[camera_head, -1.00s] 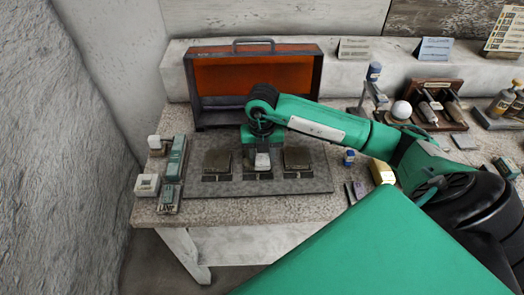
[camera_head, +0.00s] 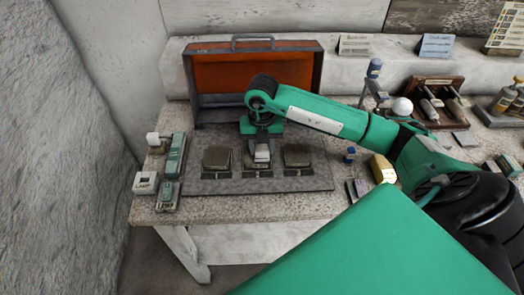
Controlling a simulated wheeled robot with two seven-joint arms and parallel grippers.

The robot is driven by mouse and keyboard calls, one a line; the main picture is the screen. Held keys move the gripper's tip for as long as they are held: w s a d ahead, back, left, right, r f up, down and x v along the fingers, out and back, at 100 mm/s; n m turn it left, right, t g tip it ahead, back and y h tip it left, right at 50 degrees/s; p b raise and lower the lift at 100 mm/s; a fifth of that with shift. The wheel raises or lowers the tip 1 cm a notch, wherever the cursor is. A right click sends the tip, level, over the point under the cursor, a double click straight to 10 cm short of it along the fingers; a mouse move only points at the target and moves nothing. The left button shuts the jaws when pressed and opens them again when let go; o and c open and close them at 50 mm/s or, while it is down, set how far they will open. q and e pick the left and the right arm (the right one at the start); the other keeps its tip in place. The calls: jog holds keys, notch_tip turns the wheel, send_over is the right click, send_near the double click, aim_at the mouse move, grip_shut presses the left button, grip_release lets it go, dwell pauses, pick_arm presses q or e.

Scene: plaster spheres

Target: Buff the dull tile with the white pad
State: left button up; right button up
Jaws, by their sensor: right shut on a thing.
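Three dark square tiles stand in a row on a grey board (camera_head: 315,184): a left tile (camera_head: 217,158), a middle tile (camera_head: 250,165) and a right tile (camera_head: 297,156). I cannot tell by shine which one is dull. My right gripper (camera_head: 261,138) reaches in from the right, pointing down over the middle tile. It is shut on the white pad (camera_head: 262,154), which is at the middle tile's top; its exact contact is hard to see. The gripper and pad hide the back of that tile. My left gripper is not in view.
An open orange case (camera_head: 225,75) stands behind the board. Small green and white boxes (camera_head: 174,158) are at the left table edge.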

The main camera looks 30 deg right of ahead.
aim_at(262, 163)
jog(key=shift+s+a, duration=0.3)
jog(key=shift+s, duration=0.25)
jog(key=shift+s+a+f, duration=0.1)
jog(key=shift+s+a, duration=0.2)
jog(key=shift+s, duration=0.2)
jog(key=shift+s+a, duration=0.3)
jog(key=shift+s, duration=0.2)
jog(key=shift+w, duration=0.1)
jog(key=shift+w+d+r+p, duration=0.4)
jog(key=shift+w+d+r, duration=0.1)
jog(key=shift+w+r, duration=0.25)
jog(key=shift+w+a, duration=0.5)
jog(key=shift+a, duration=0.15)
jog(key=shift+w+a, duration=0.45)
jog(key=shift+a, duration=0.2)
